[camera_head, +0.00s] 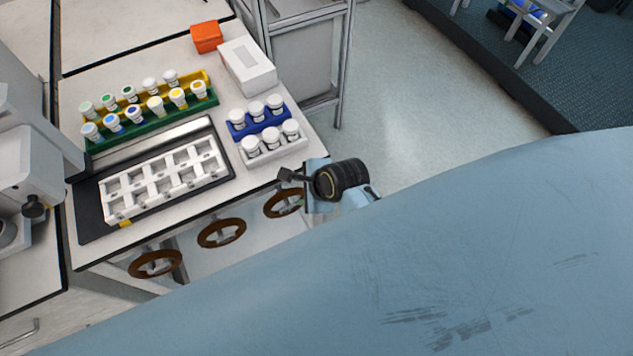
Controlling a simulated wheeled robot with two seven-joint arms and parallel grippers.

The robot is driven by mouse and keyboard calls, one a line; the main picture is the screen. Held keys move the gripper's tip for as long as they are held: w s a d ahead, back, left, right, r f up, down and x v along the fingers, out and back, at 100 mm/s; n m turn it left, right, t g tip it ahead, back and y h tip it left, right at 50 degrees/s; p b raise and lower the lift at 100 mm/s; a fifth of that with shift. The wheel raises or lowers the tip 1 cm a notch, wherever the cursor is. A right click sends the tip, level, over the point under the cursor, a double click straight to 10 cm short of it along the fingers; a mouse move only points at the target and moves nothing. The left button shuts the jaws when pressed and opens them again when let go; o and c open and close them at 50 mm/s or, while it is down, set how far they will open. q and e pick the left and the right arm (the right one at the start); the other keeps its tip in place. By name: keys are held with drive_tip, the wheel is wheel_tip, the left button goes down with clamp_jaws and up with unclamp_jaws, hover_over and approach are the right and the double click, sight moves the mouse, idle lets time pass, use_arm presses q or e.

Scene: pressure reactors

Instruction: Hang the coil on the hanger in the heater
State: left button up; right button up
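My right gripper (289,176) is at the front right edge of the white table, with its small dark fingers pointing left. Whether they are open or shut is too small to tell. Three brown rings (221,232) hang or are mounted along the table's front side; I cannot tell whether one is the coil. The rightmost ring (284,203) lies just below my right fingers, and I cannot tell whether they touch. I cannot make out the heater or its hanger. My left gripper is not in view.
The table (225,195) holds a white slotted rack (165,178) on a dark tray, bottles in green-yellow (150,120) and blue-white holders (262,130), a white box (247,66) and an orange box (206,37). White equipment (28,165) stands left. Open floor (440,95) lies right.

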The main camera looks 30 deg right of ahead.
drive_tip(key=p+v, duration=0.1)
drive_tip(key=v, duration=0.6)
drive_tip(key=shift+r, duration=0.25)
drive_tip(key=shift+s, duration=0.1)
